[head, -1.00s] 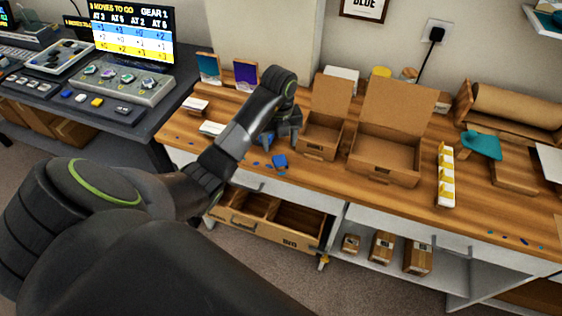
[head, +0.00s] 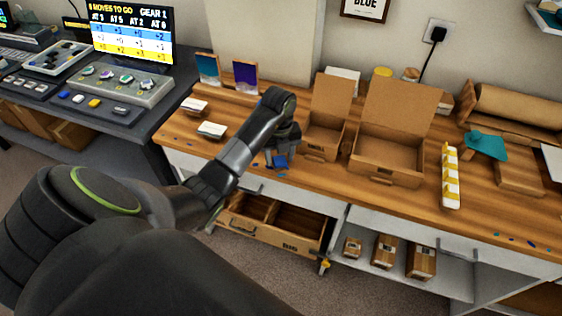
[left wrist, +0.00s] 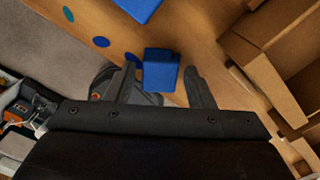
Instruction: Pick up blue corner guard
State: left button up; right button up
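A blue corner guard (left wrist: 160,72) lies on the wooden bench between the two fingers of my left gripper (left wrist: 161,78) in the left wrist view. A gap shows on each side of it, so the gripper is open around it. In the head view the guard (head: 281,162) shows just below the left gripper (head: 275,158), which partly covers it. A second blue piece (left wrist: 138,7) is cut off by the top edge of the left wrist view. My right gripper is not in view.
An open small cardboard box (head: 325,137) and a larger open box (head: 388,155) stand right of the gripper. Flat blue spots (left wrist: 101,42) mark the bench. A white-and-yellow strip (head: 450,178) lies farther right. An open drawer (head: 268,225) juts out below.

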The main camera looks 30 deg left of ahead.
pick_arm(q)
jog(key=c, duration=0.7)
jog(key=shift+c, duration=0.2)
